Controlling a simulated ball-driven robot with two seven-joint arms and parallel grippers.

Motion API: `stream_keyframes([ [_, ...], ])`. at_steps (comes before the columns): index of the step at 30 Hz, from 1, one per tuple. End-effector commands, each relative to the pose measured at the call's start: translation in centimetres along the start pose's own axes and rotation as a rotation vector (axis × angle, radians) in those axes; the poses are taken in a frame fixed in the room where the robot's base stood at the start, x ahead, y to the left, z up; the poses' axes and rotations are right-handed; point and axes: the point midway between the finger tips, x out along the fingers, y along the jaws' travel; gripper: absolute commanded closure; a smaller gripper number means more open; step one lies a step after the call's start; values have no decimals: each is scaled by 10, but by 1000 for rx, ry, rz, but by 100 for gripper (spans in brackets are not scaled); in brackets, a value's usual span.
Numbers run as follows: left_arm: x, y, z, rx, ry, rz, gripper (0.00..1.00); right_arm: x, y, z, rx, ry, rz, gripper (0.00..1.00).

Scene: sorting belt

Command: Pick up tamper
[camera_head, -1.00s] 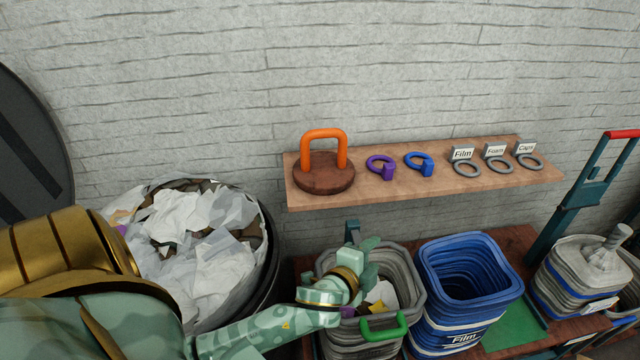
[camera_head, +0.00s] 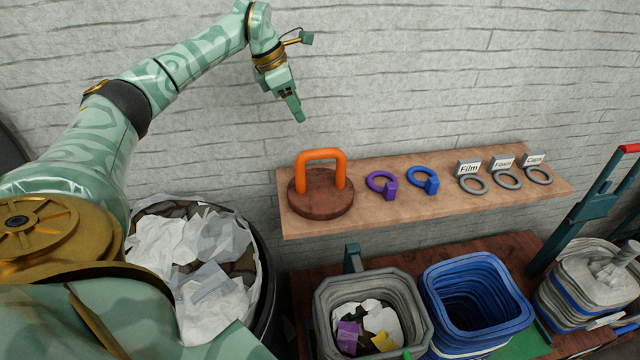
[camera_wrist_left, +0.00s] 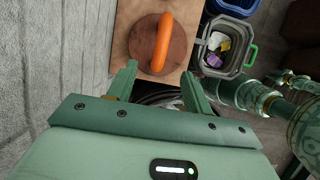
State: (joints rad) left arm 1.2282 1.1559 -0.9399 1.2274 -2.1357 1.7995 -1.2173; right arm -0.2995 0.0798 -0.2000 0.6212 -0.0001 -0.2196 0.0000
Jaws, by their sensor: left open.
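The tamper is a round dark wooden disc (camera_head: 321,201) with an orange loop handle (camera_head: 320,155), standing at the left end of the wall shelf. My left gripper (camera_head: 298,112) is above the tamper, a little to its left, with its fingers pointing down. In the left wrist view my left gripper (camera_wrist_left: 160,85) is open, its two fingers spread apart. The tamper's orange handle (camera_wrist_left: 161,42) shows beyond the fingertips, between their lines, seen edge-on over the disc (camera_wrist_left: 143,42). The fingers are apart from the tamper and hold nothing. My right gripper is not seen in these views.
The wooden shelf (camera_head: 420,200) also holds a purple ring (camera_head: 381,184), a blue ring (camera_head: 423,181) and grey rings with Film, Foam and Caps labels. Below are a grey bin (camera_head: 420,335) and a blue bin (camera_head: 520,310). A bag of white waste (camera_head: 200,255) stands lower left.

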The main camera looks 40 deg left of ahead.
Motion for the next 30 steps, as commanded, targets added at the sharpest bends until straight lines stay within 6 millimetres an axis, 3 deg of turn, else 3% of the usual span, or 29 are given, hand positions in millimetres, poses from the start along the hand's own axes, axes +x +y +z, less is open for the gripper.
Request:
stream_keyframes([
  [3, 33, -2, -1, 3, 4, -7, 50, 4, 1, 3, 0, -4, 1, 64],
  [9, 79, -2, 0, 2, 0, -6, 50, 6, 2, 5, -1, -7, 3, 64],
  [17, 104, -3, 1, 2, -2, -5, 50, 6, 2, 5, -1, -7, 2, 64],
  [25, 145, -5, 0, 1, -3, -6, 50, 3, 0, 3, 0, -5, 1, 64],
  [30, 152, -5, 0, 2, -3, -4, 50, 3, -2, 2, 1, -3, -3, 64],
])
